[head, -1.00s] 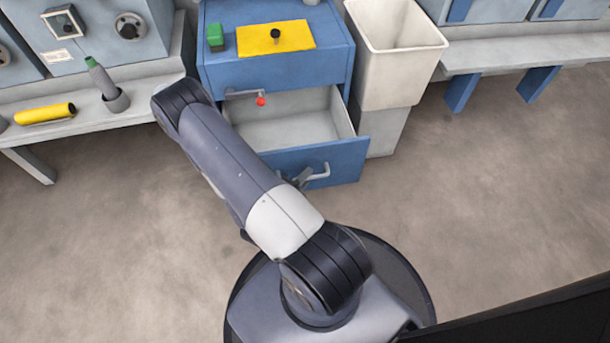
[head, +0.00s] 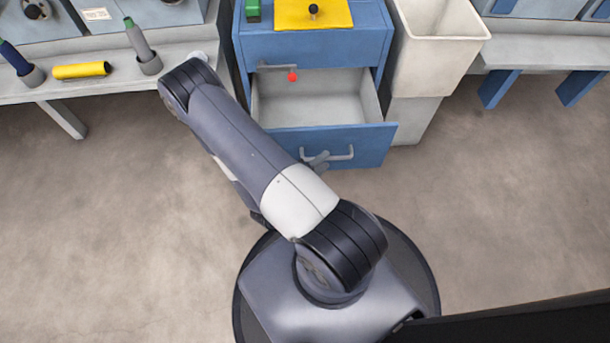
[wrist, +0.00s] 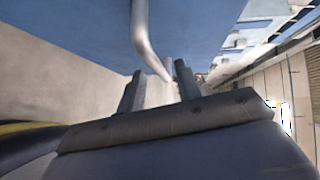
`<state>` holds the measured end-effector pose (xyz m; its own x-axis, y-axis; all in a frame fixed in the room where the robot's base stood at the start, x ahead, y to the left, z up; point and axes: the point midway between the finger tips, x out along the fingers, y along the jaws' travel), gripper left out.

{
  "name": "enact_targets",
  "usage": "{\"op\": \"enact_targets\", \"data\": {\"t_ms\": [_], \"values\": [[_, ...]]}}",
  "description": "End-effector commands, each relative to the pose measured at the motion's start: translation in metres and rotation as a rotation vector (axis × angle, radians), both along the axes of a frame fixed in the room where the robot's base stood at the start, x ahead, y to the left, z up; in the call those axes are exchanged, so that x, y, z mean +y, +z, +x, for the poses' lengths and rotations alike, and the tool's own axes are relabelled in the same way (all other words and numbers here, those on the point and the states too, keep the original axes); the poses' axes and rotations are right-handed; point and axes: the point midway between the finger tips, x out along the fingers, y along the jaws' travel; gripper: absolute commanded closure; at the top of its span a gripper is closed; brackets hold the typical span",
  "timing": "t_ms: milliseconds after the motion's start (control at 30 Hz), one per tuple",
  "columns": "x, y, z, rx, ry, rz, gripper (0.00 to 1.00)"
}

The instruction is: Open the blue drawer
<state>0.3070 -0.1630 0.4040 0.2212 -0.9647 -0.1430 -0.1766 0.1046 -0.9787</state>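The blue drawer (head: 365,145) is the lower one in a blue cabinet (head: 315,48). In the wrist view, the two dark fingers (wrist: 158,85) stand apart. The handle (wrist: 142,35) reaches down toward the gap between them, with room beside it. I cannot tell whether a finger touches it.
A yellow plate (head: 300,14) and a green block (head: 253,10) lie on top. A cream bin (head: 440,50) stands close at right. A bench (head: 110,85) holds a yellow cylinder (head: 82,70). Floor in front is clear.

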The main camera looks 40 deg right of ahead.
Motion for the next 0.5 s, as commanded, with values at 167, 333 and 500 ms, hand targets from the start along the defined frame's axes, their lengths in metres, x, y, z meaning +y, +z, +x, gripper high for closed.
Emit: {"op": "enact_targets", "data": {"t_ms": [167,333,500], "values": [[0.021,0.004,-0.003,-0.001,0.006,0.000,0.67],[0.040,0.007,-0.007,-0.002,0.006,0.000,0.67],[0.057,0.010,-0.012,-0.003,0.004,0.000,0.67]]}}
